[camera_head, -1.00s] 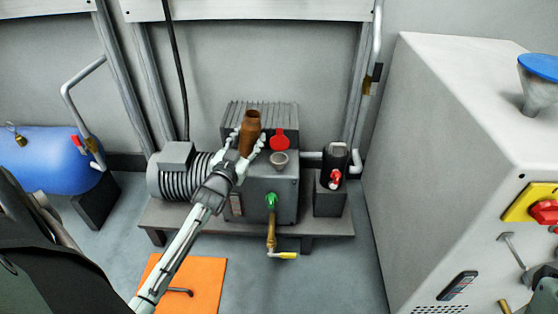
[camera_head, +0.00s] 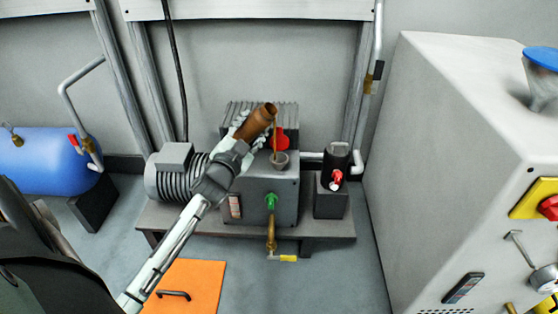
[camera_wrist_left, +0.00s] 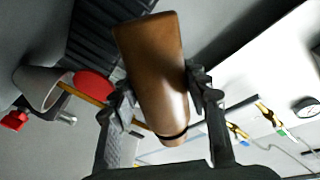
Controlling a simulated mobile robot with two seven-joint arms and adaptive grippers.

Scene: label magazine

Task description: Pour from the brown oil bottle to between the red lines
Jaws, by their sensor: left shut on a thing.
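In the left wrist view the bottle (camera_wrist_left: 158,75) sits between both fingers (camera_wrist_left: 160,98). A thin amber stream runs down from its mouth to the small grey funnel (camera_head: 280,160) on top of the grey pump box; the funnel also shows in the left wrist view (camera_wrist_left: 38,85). A small sight window (camera_head: 235,207) is on the box's front; its red lines and oil level are too small to read. My right gripper is not in view.
A red disc (camera_head: 281,138) stands behind the funnel. A green valve (camera_head: 271,201) with a brass spout is on the front. A finned motor (camera_head: 178,174) is left, a black cylinder (camera_head: 336,160) right.

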